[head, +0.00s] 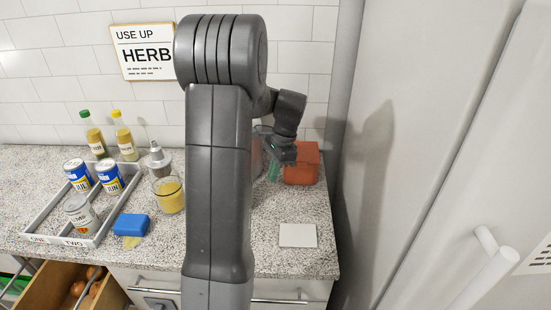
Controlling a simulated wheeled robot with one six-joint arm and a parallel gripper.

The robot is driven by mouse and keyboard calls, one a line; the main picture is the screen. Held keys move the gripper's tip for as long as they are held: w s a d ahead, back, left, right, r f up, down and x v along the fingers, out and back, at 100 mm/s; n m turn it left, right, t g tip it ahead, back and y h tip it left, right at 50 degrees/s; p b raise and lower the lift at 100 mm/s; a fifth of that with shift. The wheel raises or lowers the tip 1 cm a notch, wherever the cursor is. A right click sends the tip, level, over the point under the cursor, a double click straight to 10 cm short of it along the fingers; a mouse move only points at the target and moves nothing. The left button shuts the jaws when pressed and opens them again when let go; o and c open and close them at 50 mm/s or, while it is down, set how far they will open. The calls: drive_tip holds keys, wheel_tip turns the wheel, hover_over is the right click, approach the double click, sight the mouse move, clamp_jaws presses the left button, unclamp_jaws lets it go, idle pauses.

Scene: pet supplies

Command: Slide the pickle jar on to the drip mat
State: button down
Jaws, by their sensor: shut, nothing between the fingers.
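A flat white square (297,235), which looks like the drip mat, lies bare on the counter at the right front. A greenish, glassy thing (273,170), perhaps the pickle jar, stands farther back and is mostly hidden behind my arm and gripper. My gripper (284,155) is shut and empty at the back right of the counter, close to this greenish thing. I cannot tell whether they touch.
An orange-red box (302,165) stands just right of my gripper. A tray (48,208) with cans, two bottles (108,138), a glass of yellow liquid (169,195) and a blue block (131,225) are at left. Counter around the white square is clear. A drawer (60,290) stands open.

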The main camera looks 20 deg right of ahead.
drive_tip(key=shift+x, duration=1.05)
drive_tip(key=a+p, duration=0.1)
drive_tip(key=a, duration=0.2)
drive_tip(key=shift+s+a, duration=0.1)
drive_tip(key=shift+a, duration=0.4)
drive_tip(key=shift+a, duration=0.1)
drive_tip(key=shift+a, duration=1.05)
drive_tip(key=shift+d, duration=0.1)
